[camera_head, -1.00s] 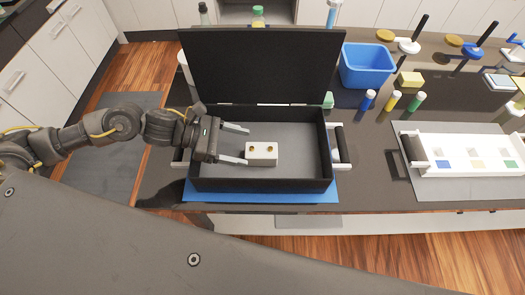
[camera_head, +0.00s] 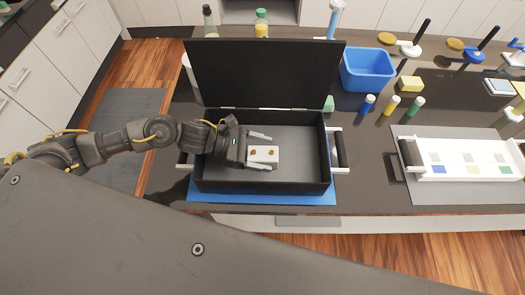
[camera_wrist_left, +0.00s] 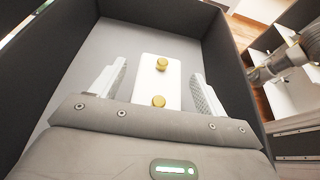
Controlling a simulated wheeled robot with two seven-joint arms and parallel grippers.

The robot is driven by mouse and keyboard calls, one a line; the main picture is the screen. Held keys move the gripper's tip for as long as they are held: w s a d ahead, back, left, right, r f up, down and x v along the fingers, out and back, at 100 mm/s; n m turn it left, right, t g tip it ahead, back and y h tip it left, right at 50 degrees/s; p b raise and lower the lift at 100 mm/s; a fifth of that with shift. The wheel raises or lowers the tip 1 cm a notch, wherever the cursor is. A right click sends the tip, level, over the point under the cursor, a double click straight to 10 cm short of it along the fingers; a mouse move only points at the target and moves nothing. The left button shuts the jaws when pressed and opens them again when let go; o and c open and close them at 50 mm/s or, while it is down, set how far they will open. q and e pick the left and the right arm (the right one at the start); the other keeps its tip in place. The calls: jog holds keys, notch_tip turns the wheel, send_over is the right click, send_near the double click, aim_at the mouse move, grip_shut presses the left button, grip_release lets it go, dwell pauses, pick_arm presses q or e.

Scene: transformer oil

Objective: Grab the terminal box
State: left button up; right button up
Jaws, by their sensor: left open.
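The terminal box (camera_head: 263,158) is a small white block with two brass knobs on top. It lies on the grey floor of an open black case (camera_head: 318,187). My left gripper (camera_head: 262,152) is inside the case, open, with one finger along each long side of the block. In the left wrist view the terminal box (camera_wrist_left: 157,82) sits between the two fingers of the left gripper (camera_wrist_left: 158,85), with a gap on both sides. My right gripper is not in view.
The case lid (camera_head: 265,75) stands up at the back. A blue bin (camera_head: 367,68), several coloured tubes and a yellow sponge (camera_head: 409,83) stand to the right. A white rack (camera_head: 462,160) lies on a grey mat at the far right. The case walls surround the gripper.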

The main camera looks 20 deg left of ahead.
pick_arm(q)
jog(key=shift+w+d+f, duration=0.2)
jog(key=shift+d+f, duration=0.1)
jog(key=shift+d, duration=0.25)
jog(key=c, duration=1.2)
jog(key=shift+r, duration=0.1)
